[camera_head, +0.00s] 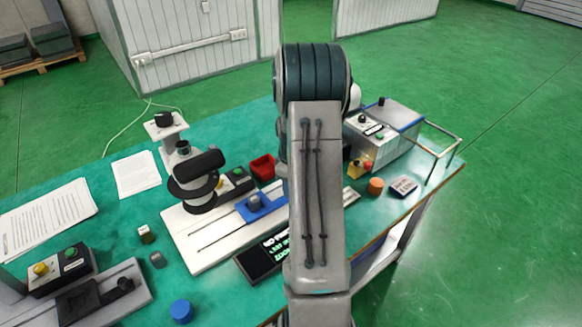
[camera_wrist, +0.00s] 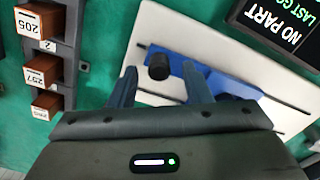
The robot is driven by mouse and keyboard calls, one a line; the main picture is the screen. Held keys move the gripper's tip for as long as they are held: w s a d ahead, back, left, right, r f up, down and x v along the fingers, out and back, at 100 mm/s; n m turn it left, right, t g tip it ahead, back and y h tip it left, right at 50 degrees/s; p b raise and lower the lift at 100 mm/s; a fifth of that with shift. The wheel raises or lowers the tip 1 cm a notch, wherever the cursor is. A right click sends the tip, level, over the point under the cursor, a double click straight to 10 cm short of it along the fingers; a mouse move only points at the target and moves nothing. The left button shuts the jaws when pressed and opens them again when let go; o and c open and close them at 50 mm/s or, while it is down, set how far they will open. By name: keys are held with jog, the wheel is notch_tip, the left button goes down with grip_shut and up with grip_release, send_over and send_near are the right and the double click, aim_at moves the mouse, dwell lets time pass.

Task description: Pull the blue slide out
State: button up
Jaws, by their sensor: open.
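The blue slide (camera_head: 268,208) lies on a white base plate beside a slot, with a grey block on it. My arm covers its right part in the head view. In the wrist view the blue slide (camera_wrist: 225,82) crosses the white plate and carries a dark round knob (camera_wrist: 158,66) near its left end. My gripper (camera_wrist: 159,70) is open, its two fingers pointing toward the slide. The knob appears between the fingertips; I cannot tell whether the fingers are down around it or above it. My gripper is hidden behind my arm in the head view.
A dark display (camera_wrist: 282,28) reading "NO PART" lies near the plate. A rack of numbered blocks (camera_wrist: 42,72) stands left in the wrist view. A microscope-like device (camera_head: 195,180) and a red bin (camera_head: 263,167) are near the slide. A grey machine (camera_head: 385,135) stands right.

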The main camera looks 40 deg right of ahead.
notch_tip(320, 180, up, 12)
jog(key=shift+b, duration=0.45)
dwell(0.4)
